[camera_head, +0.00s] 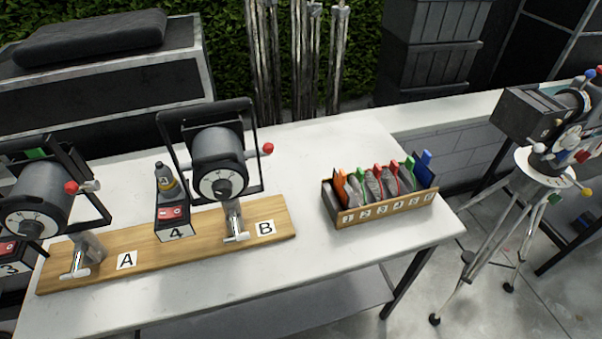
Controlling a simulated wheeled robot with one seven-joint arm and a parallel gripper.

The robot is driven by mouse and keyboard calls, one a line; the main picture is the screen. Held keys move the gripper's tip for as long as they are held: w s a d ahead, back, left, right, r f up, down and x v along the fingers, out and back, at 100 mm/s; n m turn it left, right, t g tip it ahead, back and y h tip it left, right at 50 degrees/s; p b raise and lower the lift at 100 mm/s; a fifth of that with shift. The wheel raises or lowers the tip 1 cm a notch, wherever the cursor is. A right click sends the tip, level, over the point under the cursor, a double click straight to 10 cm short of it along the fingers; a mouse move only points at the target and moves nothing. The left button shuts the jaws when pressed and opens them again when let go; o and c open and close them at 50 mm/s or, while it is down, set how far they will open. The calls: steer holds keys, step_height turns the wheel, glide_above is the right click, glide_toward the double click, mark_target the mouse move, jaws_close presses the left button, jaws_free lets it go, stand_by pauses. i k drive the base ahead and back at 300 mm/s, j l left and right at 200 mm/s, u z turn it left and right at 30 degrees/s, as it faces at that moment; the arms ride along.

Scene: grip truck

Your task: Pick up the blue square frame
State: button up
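A blue square frame (424,173) stands in the right end slot of a wooden rack on the white table. Its bright blue tab sticks up above the rack, and its lower part is hidden behind the rack's front wall. The rack (388,206) has numbered labels along its front and sits near the table's right end. My gripper is not in view.
Orange, red and green tabbed pieces (376,183) fill the rack's other slots. A wooden board (155,247) with mounts labelled A and B lies to the left. A camera on a tripod (545,160) stands at right. The white table (320,150) is clear between board and rack.

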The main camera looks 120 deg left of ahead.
mark_target(421, 171)
steer(key=u, duration=3.3)
